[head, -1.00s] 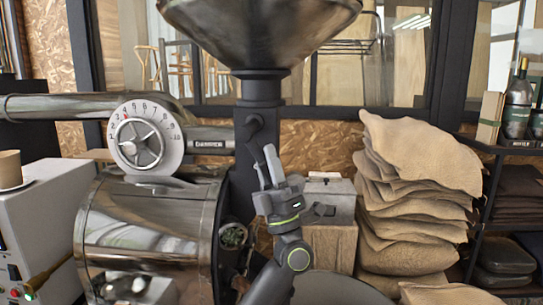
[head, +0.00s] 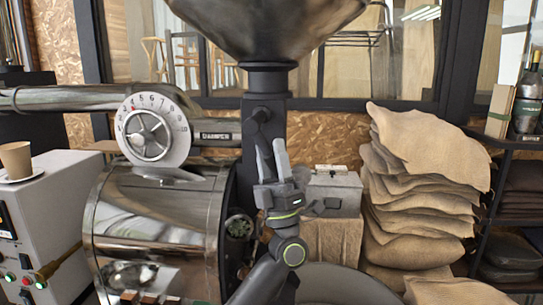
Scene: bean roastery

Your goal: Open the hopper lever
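The steel hopper (head: 265,25) is a large funnel at the top of the head view, on a black column (head: 267,85). A short black lever (head: 259,117) sticks out of the column's front below the hopper. Its lower end runs down to behind or between my fingertips; I cannot tell which. I see no clear grip on the lever. My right gripper is not in view.
The roaster drum (head: 155,225) and a numbered dial (head: 150,130) are to the left. A white machine (head: 60,205) carries a paper cup (head: 16,160). A grey metal box (head: 333,192) stands to the right of the gripper, with stacked sacks (head: 420,180) beyond it.

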